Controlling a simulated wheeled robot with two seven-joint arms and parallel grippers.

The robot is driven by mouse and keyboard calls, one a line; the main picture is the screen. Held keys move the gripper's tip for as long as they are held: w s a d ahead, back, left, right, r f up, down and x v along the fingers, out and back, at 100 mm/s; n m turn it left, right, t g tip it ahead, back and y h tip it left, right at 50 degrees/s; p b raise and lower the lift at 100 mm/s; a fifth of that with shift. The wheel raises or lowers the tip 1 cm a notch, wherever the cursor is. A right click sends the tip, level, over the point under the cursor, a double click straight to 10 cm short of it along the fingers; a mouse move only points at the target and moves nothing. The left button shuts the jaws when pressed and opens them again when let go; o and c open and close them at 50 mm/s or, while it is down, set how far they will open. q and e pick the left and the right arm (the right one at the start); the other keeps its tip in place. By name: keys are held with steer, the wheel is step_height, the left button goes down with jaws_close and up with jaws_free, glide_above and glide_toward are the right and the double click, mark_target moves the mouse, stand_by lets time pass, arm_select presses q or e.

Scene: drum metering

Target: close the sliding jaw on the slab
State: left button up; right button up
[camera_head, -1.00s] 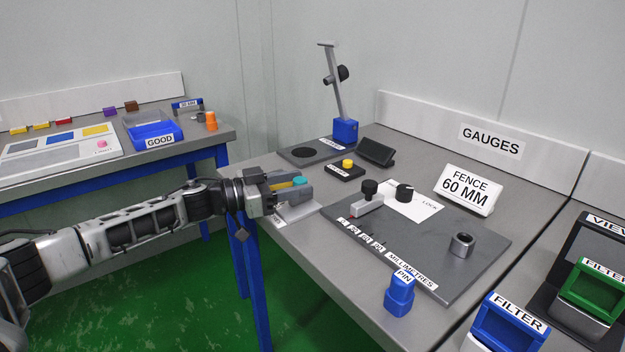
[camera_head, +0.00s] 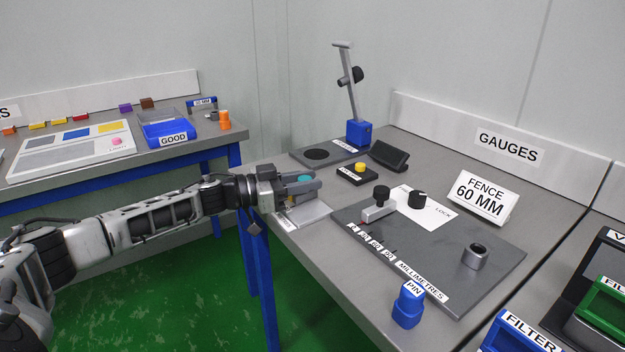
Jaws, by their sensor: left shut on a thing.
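A small vise-like fixture stands at the left front corner of the gauge table, on a pale base plate (camera_head: 308,214). My left gripper (camera_head: 299,187) reaches it from the left. Its grey fingers are shut around a part with a teal top (camera_head: 305,179), which looks like the sliding jaw. The fingers hide most of the fixture. The slab cannot be made out, nor whether the jaw touches it. My right gripper is out of view.
The dial stand (camera_head: 359,133) and a yellow-topped button box (camera_head: 358,173) stand behind the fixture. A dark millimetre plate (camera_head: 440,240) with knobs lies to its right. A blue pin (camera_head: 408,305) stands at the front. Open floor lies left of the table.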

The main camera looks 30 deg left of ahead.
arm_select(q)
steer(key=shift+a, duration=0.15)
steer(key=o, duration=0.7)
steer(key=shift+o, duration=0.2)
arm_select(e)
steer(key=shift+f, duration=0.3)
arm_select(q)
steer(key=shift+s, duration=0.1)
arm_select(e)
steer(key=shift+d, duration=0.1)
arm_select(q)
steer(key=p+v, duration=0.3)
steer(key=v, duration=1.2)
steer(key=shift+s+a, duration=0.2)
steer(key=shift+a, duration=0.05)
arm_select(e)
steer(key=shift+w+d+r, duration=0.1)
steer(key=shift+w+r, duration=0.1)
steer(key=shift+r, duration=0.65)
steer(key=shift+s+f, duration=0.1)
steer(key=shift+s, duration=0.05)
